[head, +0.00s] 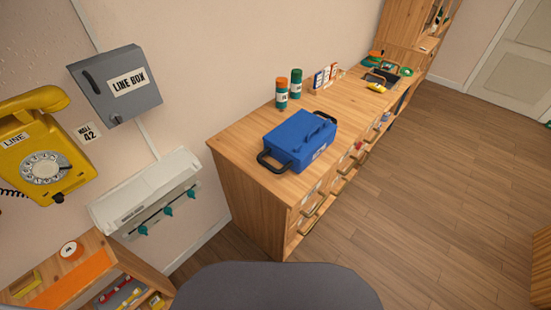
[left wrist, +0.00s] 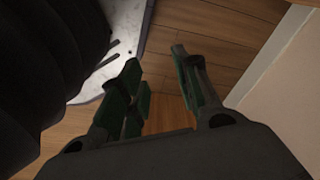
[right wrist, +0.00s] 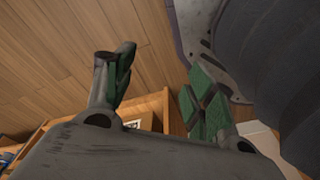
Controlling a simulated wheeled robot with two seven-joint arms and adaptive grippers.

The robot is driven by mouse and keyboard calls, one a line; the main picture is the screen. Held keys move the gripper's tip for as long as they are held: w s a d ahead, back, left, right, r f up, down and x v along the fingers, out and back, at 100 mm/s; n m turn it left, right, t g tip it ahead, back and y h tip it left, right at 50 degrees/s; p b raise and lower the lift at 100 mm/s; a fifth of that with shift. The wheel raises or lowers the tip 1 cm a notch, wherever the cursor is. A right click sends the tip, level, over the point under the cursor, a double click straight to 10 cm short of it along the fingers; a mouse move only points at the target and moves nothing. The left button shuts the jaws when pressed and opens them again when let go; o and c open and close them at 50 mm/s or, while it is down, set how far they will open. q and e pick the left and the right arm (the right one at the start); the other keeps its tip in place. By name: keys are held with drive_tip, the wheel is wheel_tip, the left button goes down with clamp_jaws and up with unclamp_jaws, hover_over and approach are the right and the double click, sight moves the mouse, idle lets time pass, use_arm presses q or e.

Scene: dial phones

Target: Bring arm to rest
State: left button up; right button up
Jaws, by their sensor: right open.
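My left gripper (left wrist: 162,85) shows in the left wrist view with its green-padded fingers apart and nothing between them. Wooden floor lies beyond it. My right gripper (right wrist: 158,85) shows in the right wrist view, open and empty, its fingers spread above the floor and near a wooden cabinet (right wrist: 150,106). Neither gripper nor arm shows in the head view.
A wooden dresser (head: 240,190) carries a blue toolbox (head: 299,138) and two canisters (head: 281,93). A yellow dial phone (head: 40,150) and a grey line box (head: 115,85) are on the wall. Wooden floor (head: 450,180) is clear at right.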

use_arm(q)
drive_tip(key=s+a+r+p, duration=0.1)
drive_tip(key=s+a+p, duration=0.1)
drive_tip(key=s+p, duration=0.5)
drive_tip(key=s+a+r+p, duration=0.2)
drive_tip(key=s+p, duration=0.5)
drive_tip(key=shift+s+a+r, duration=0.25)
drive_tip(key=shift+s+a, duration=0.1)
drive_tip(key=shift+a, duration=0.05)
use_arm(e)
drive_tip(key=s+d+r, duration=0.1)
drive_tip(key=s+d, duration=0.1)
drive_tip(key=s, duration=0.5)
drive_tip(key=s+d+r, duration=0.2)
drive_tip(key=s, duration=0.5)
drive_tip(key=shift+s+d+r, duration=0.25)
drive_tip(key=shift+s+d, duration=0.1)
drive_tip(key=shift+d, duration=0.05)
use_arm(q)
wheel_tip(320, 180, down, 5)
drive_tip(key=b, duration=0.5)
drive_tip(key=shift+r, duration=0.2)
use_arm(e)
wheel_tip(320, 180, down, 5)
drive_tip(key=shift+r, duration=0.2)
